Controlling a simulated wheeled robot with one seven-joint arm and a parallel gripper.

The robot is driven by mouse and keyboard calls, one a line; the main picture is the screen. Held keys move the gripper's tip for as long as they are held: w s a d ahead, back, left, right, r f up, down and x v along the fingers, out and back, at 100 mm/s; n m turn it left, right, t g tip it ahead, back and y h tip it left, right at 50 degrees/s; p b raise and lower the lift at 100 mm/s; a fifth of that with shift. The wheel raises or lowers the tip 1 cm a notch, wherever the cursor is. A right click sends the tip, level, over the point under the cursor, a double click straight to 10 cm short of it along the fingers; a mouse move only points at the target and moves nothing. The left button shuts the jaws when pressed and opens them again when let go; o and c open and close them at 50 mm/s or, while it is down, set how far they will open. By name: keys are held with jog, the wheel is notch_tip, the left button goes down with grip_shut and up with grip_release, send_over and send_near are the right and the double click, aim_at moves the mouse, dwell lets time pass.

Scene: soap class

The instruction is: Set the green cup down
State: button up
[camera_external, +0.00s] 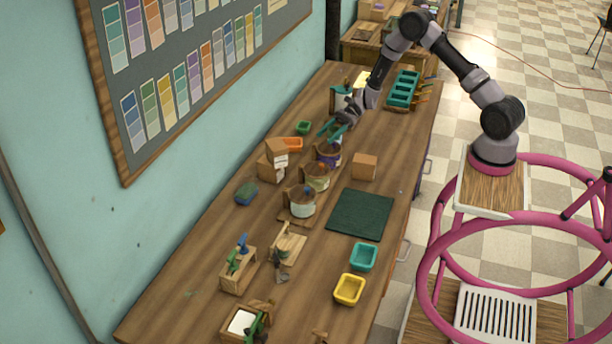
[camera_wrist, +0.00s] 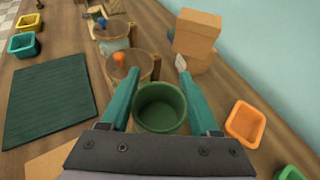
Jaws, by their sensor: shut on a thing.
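The green cup (camera_wrist: 160,107) sits between the two teal fingers of my gripper (camera_wrist: 160,92) in the wrist view. I look down into its open, empty mouth, and it looks roughly upright. My gripper is shut on it. In the external view, my gripper (camera_external: 332,129) is over the far half of the wooden table, just beyond a row of jars. The cup cannot be made out clearly there. How high its base is above the table cannot be told.
Jars with coloured knobs (camera_external: 301,203) stand close by in a row. Cardboard boxes (camera_wrist: 196,35), an orange tray (camera_wrist: 245,123) and a small green container (camera_external: 303,127) are near the wall side. A dark green mat (camera_external: 360,214) lies bare. Teal (camera_external: 363,257) and yellow (camera_external: 349,290) trays stand nearer.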

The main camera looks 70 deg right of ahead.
jog(key=w+a, duration=0.1)
jog(key=a, duration=0.8)
jog(key=w+a+n+g, duration=0.1)
jog(key=a, duration=0.9)
jog(key=w+a+n+g+y, duration=0.1)
jog(key=a, duration=0.8)
jog(key=shift+a+f, duration=0.15)
jog(key=shift+a, duration=0.1)
jog(key=s+a+n+g, duration=0.1)
jog(key=s+a+g, duration=0.15)
jog(key=a, duration=1.05)
jog(key=n+g, duration=0.1)
jog(key=n, duration=0.1)
send_over(307, 307)
jog(key=shift+y, duration=0.3)
notch_tip(307, 307, down, 10)
jog(key=shift+s+r, duration=0.1)
jog(key=shift+f, duration=2.15)
